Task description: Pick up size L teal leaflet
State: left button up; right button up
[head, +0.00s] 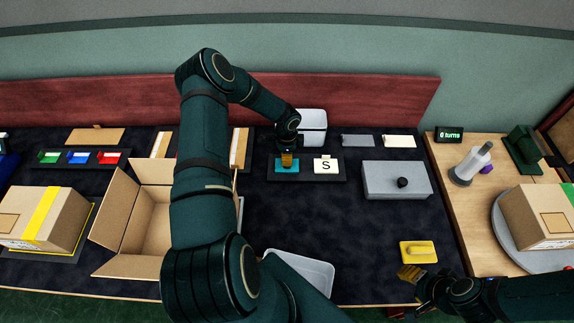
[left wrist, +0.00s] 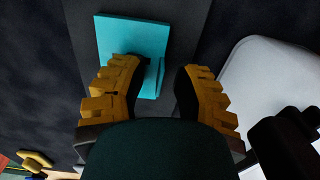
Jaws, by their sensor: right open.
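A teal leaflet (head: 292,169) lies on a dark tray (head: 309,179) in the middle of the table, beside a white card marked S (head: 326,166). No size letter shows on the teal leaflet. My left gripper (head: 287,160) is right over it and hides part of it. In the left wrist view the teal leaflet (left wrist: 131,40) has a raised edge between the yellow fingers of my left gripper (left wrist: 160,72). The fingers stand apart, with a gap on the right. My right gripper (head: 408,273) is open and empty at the front right, near a yellow block.
An open cardboard box (head: 120,215) stands left of my left arm. A grey box with a black knob (head: 385,182) lies to the right. The yellow handled block (head: 418,252) is at the front right. A white container (head: 313,122) stands behind the tray.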

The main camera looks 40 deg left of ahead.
pick_arm(q)
grip_shut()
